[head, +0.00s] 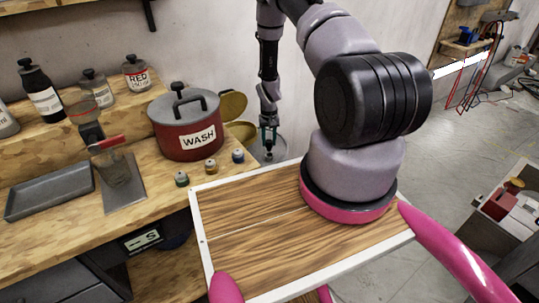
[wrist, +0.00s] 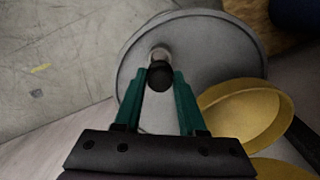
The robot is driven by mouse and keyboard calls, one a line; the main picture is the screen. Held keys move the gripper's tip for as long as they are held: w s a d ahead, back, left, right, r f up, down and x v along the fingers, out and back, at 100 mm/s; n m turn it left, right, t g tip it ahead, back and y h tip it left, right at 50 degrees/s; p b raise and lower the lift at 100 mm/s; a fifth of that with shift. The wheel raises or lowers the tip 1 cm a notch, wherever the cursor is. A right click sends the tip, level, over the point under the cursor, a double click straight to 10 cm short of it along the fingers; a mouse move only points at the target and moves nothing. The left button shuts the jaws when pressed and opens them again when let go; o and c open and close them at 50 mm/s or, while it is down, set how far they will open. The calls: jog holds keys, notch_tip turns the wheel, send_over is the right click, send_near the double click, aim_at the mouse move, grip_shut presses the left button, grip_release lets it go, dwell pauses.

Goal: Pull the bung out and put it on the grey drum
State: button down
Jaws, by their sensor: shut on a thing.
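My gripper (head: 268,142) points down past the back edge of the bench, right of the red pot. In the wrist view its green fingers (wrist: 159,82) are shut on the dark, rounded bung (wrist: 160,75). A pale metal piece (wrist: 159,53) shows just beyond the bung; I cannot tell whether it is part of the bung or a neck. The round grey top of the drum (wrist: 215,50) lies below the fingers, and part of it shows in the head view (head: 281,149). I cannot tell whether the bung is still seated or clear of the drum.
A yellow round rim (wrist: 245,110) lies close to the right of the fingers. The red WASH pot (head: 180,140) and several small weights or caps (head: 211,166) stand on the bench. Bottles (head: 40,95) and a grey tray (head: 50,197) are at left.

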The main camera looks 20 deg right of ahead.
aim_at(269, 141)
jog(key=shift+r, duration=0.1)
jog(key=shift+r, duration=1.9)
jog(key=shift+r, duration=0.1)
